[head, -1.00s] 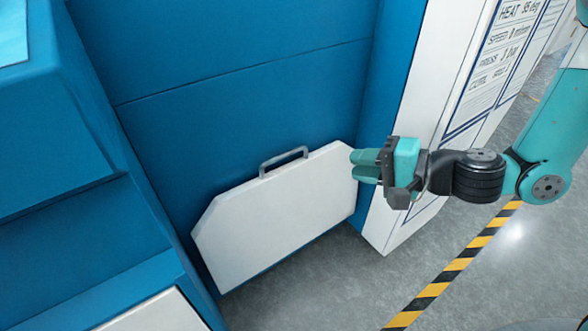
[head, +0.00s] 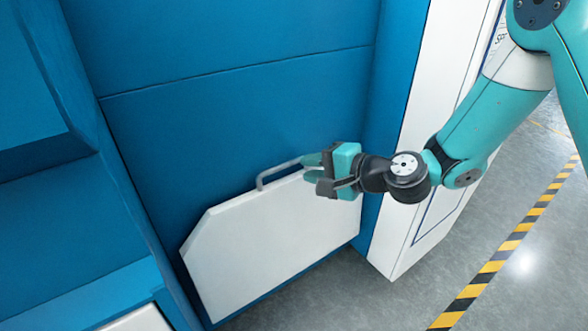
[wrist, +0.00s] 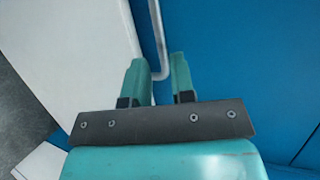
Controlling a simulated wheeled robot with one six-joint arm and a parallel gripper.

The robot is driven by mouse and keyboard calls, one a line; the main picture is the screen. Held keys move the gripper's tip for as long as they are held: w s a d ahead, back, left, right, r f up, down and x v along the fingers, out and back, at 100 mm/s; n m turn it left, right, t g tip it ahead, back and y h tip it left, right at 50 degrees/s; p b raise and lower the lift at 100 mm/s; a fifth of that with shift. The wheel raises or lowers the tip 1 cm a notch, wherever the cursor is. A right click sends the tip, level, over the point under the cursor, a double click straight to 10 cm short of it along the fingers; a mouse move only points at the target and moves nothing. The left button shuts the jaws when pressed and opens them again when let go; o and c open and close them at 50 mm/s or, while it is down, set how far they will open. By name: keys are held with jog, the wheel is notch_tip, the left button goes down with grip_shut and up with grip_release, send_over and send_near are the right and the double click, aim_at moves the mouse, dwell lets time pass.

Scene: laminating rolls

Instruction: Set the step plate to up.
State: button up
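The step plate (head: 275,240) is a white panel with cut corners, standing close against the blue machine front in the head view. A grey bar handle (head: 277,171) is fixed along its top edge. My gripper (head: 310,167) is at the right end of this handle and hides that end in the head view. In the wrist view, the handle (wrist: 157,35) runs down between the two teal fingers of my gripper (wrist: 158,68) and bends toward the white plate (wrist: 75,55). The fingers are apart, with a gap beside the bar; contact is not clear.
The blue machine front (head: 240,110) rises behind the plate. A white side panel (head: 405,220) stands to the right. A blue ledge (head: 110,295) is at the lower left. Grey floor with a yellow-black stripe (head: 500,257) lies open at right.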

aim_at(288, 166)
jog(key=x, duration=0.5)
grip_shut()
jog(key=shift+b, duration=0.3)
